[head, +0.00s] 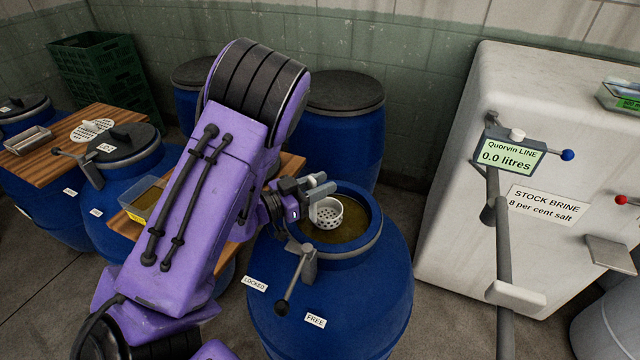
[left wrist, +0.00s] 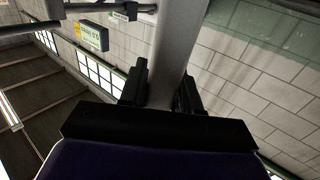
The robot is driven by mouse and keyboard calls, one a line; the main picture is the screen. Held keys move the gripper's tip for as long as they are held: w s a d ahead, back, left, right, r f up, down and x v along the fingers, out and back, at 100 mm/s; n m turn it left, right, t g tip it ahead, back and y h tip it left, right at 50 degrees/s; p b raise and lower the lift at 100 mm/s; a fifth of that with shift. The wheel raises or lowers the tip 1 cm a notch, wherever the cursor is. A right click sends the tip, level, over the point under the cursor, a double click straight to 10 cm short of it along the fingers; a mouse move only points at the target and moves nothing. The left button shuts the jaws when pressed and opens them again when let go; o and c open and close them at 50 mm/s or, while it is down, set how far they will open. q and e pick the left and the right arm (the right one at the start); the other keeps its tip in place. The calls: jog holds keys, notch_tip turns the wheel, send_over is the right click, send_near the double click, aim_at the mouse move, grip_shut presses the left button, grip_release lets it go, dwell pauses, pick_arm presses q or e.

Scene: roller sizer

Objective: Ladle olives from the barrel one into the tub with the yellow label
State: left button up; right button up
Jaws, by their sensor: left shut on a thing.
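An open blue barrel (head: 345,290) stands in the middle of the head view, with brownish liquid inside; no number on it is readable. A white perforated ladle bowl (head: 326,214) is in its mouth, at or just above the liquid. My left gripper (head: 300,198) is at the barrel's rim, shut on the ladle. In the left wrist view its fingers (left wrist: 162,90) close on a grey handle (left wrist: 172,50). The tub with the yellow label (head: 145,203) sits on a wooden board left of my arm, partly hidden by it. My right gripper is out of view.
A lever (head: 290,290) sits on the open barrel's front, by LOCKED and FREE labels. A lidded barrel (head: 115,150) and a board with a perforated disc (head: 92,130) are left. A white brine tank (head: 470,150) with a grey post before it stands right.

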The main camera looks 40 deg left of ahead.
aim_at(319, 203)
pick_arm(q)
jog(key=shift+f+b, duration=2.4)
jog(key=shift+f, duration=0.5)
jog(key=shift+r, duration=0.1)
notch_tip(319, 203, up, 12)
jog(key=p, duration=1)
jog(key=shift+r, duration=0.2)
